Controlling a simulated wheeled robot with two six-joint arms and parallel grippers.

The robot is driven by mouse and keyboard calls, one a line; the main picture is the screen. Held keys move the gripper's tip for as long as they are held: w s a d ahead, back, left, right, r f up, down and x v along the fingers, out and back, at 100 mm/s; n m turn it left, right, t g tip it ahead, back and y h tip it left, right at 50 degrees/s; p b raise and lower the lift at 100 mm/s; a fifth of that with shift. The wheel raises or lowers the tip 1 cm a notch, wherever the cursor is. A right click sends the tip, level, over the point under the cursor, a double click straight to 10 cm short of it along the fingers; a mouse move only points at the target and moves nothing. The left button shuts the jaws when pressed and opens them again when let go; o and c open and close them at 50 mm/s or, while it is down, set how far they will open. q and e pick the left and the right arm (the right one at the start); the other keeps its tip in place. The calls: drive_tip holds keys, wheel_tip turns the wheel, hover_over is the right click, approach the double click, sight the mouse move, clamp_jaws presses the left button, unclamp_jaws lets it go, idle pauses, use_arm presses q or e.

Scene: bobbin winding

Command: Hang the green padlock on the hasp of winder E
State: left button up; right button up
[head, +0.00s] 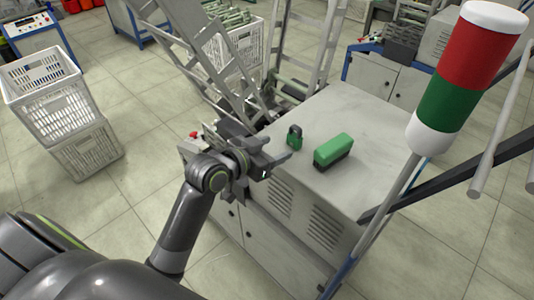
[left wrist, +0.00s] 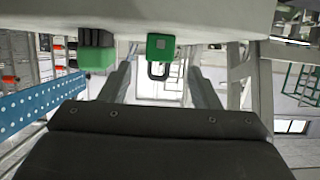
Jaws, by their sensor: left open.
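The green padlock (head: 294,138) stands on the grey cabinet top near its left edge, its dark shackle upward. My left gripper (head: 274,163) is open and empty at the cabinet's near-left edge, just short of the padlock. In the left wrist view, which looks upside down, the padlock (left wrist: 160,44) appears ahead between the two spread fingers (left wrist: 160,75), apart from both. I cannot make out the hasp of winder E in either view. My right gripper is not in view.
A green block with a dark underside (head: 333,150) lies right of the padlock; it also shows in the left wrist view (left wrist: 96,56). A red, green and white signal lamp (head: 448,95) rises at the right. A metal frame stands behind the cabinet top (head: 365,120). White crates (head: 85,150) stand at the left.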

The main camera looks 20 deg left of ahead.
sight(292, 141)
use_arm(q)
drive_tip(key=b+x, duration=0.1)
drive_tip(key=x, duration=0.4)
drive_tip(key=shift+w+d+f+b, duration=0.1)
drive_tip(key=shift+w+f+b, duration=0.1)
drive_tip(key=shift+b, duration=0.2)
drive_tip(key=shift+w+d+f, duration=0.2)
drive_tip(key=shift+w, duration=0.5)
drive_tip(key=shift+c, duration=0.3)
drive_tip(key=c, duration=1)
wheel_tip(292, 141, up, 5)
drive_tip(key=p, duration=0.5)
drive_tip(key=shift+r, duration=0.15)
drive_tip(key=shift+c, duration=0.2)
